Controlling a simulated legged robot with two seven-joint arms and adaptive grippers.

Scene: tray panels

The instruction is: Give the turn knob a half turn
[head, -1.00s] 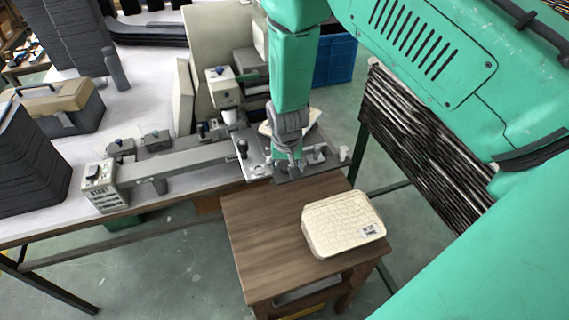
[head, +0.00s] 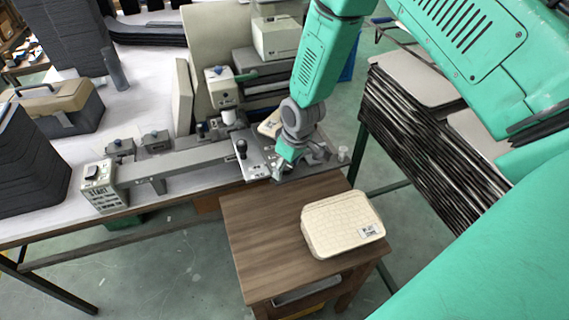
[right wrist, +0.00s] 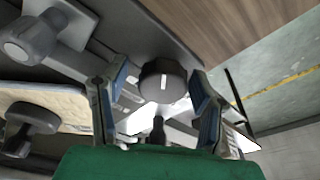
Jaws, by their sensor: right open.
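The turn knob (right wrist: 162,82) is a round dark knob with a short white line on its face, seen in the right wrist view. The line runs nearly up and down in that picture. My right gripper (right wrist: 158,74) is open, with one finger to the left and one to the right of the knob. Gaps show between the knob and both fingers. In the head view my right gripper (head: 302,160) is low over the metal panel (head: 256,170) and hides the knob. My left gripper is not in view.
A black ball-topped lever (head: 241,148) stands at the panel's left, a small white post (head: 343,153) at its right. A cream case (head: 343,224) lies on the wooden stand (head: 250,240) in front. Another dark knob (right wrist: 30,125) is left of the gripper in the wrist view.

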